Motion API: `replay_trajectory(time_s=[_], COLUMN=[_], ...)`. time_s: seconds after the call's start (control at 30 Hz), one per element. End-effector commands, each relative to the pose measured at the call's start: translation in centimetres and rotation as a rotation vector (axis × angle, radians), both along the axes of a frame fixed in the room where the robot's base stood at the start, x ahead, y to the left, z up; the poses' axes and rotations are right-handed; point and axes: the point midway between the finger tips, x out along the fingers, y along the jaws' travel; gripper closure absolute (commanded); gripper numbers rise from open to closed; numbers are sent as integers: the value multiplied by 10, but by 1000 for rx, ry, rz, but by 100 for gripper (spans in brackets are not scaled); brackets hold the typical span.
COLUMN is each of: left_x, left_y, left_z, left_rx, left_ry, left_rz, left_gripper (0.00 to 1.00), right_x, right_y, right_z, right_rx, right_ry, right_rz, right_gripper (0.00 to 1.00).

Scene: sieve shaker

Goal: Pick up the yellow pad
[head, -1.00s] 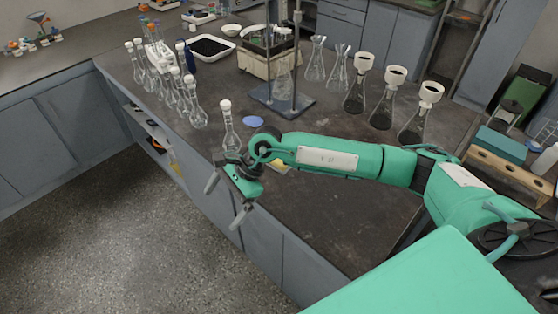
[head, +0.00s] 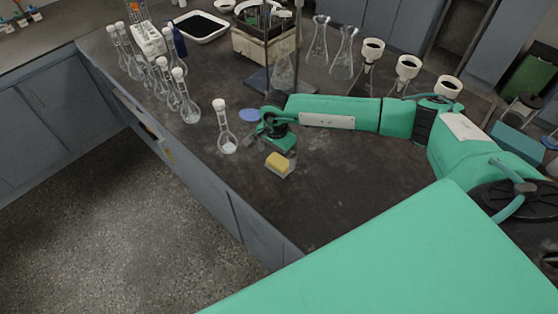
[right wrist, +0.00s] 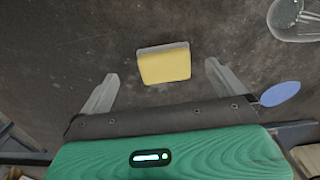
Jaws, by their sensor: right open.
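The yellow pad (head: 279,163) lies on the dark bench top, near its front edge in the head view. In the right wrist view the yellow pad (right wrist: 164,64) shows a pale rim and lies ahead of the fingertips, between their lines. My right gripper (right wrist: 160,82) is open and empty, its two pale fingers apart on either side of the pad's line. In the head view my right gripper (head: 268,143) is just behind and left of the pad, its fingers mostly hidden. My left gripper is not in view.
A stoppered flask (head: 225,128) stands close left of my right gripper. A blue disc (head: 249,115) lies just behind it. A stand base (head: 262,82), glass flasks (head: 342,58) and several white-topped flasks are farther back. The bench right of the pad is clear.

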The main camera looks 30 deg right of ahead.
Motion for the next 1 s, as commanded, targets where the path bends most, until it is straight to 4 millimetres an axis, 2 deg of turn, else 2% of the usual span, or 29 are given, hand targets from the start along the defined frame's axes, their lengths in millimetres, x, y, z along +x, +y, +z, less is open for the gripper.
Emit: replay_trajectory(time_s=[0.07,0.17,0.23,0.33,0.47,0.6,0.87,0.9,1.0], left_x=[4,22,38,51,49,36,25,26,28], left_y=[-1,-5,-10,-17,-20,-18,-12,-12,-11], left_z=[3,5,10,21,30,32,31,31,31], left_rx=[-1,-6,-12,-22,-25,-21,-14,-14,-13], left_ry=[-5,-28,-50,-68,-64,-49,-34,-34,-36], left_rz=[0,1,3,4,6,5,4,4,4], left_gripper=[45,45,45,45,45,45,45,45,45], right_x=[-1,0,0,1,4,4,4,4,5], right_y=[1,0,0,1,1,0,1,1,0], right_z=[-7,-12,-16,-26,-44,-59,-64,-64,-64], right_rx=[0,1,0,1,1,1,2,2,1], right_ry=[2,1,2,4,4,2,1,1,0], right_rz=[0,0,0,0,0,-1,0,0,0], right_gripper=[0,0,0,0,0,0,0,2,22])
